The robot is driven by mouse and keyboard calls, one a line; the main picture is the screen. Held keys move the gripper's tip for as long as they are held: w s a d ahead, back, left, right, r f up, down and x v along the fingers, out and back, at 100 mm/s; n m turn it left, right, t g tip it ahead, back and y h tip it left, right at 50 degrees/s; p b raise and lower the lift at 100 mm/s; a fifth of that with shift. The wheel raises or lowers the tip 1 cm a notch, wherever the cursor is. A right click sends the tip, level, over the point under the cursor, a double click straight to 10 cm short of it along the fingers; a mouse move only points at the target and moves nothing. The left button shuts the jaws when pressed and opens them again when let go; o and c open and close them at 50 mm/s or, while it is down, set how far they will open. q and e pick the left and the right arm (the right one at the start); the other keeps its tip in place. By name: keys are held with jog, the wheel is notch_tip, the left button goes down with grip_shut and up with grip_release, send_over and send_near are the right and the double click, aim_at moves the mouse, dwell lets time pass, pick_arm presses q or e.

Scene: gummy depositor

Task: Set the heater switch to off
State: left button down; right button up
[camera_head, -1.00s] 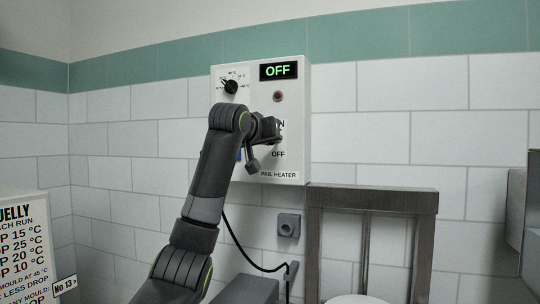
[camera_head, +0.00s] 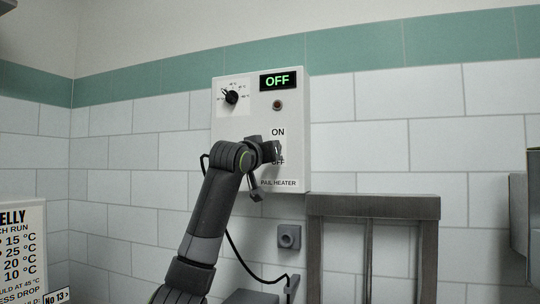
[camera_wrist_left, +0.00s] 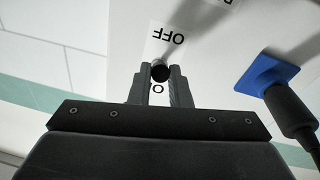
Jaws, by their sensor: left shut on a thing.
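The pail heater (camera_head: 292,105) is a white wall box with a dial (camera_head: 231,97) and a lit display (camera_head: 281,79) reading OFF in green. Below are an ON label (camera_head: 278,132) and an OFF label, partly covered by my gripper. My left gripper (camera_head: 270,151) is at the lower front of the box. In the wrist view, its two fingers (camera_wrist_left: 160,78) are shut on the dark round end of the heater switch (camera_wrist_left: 160,72). The switch is hidden in the head view. My right gripper is not in view.
A blue square plate with a dark plug (camera_wrist_left: 268,74) sits on the box beside the gripper. A black cable (camera_head: 240,258) hangs below. A poster (camera_head: 20,250) is at lower left.

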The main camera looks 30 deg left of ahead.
pick_arm(q)
jog(key=shift+f, duration=0.1)
jog(key=c, duration=1.3)
grip_release()
jog(key=shift+c, duration=0.2)
jog(key=shift+s, duration=0.1)
jog(key=b+v, duration=0.7)
jog(key=v, duration=1)
jog(key=shift+s, duration=0.2)
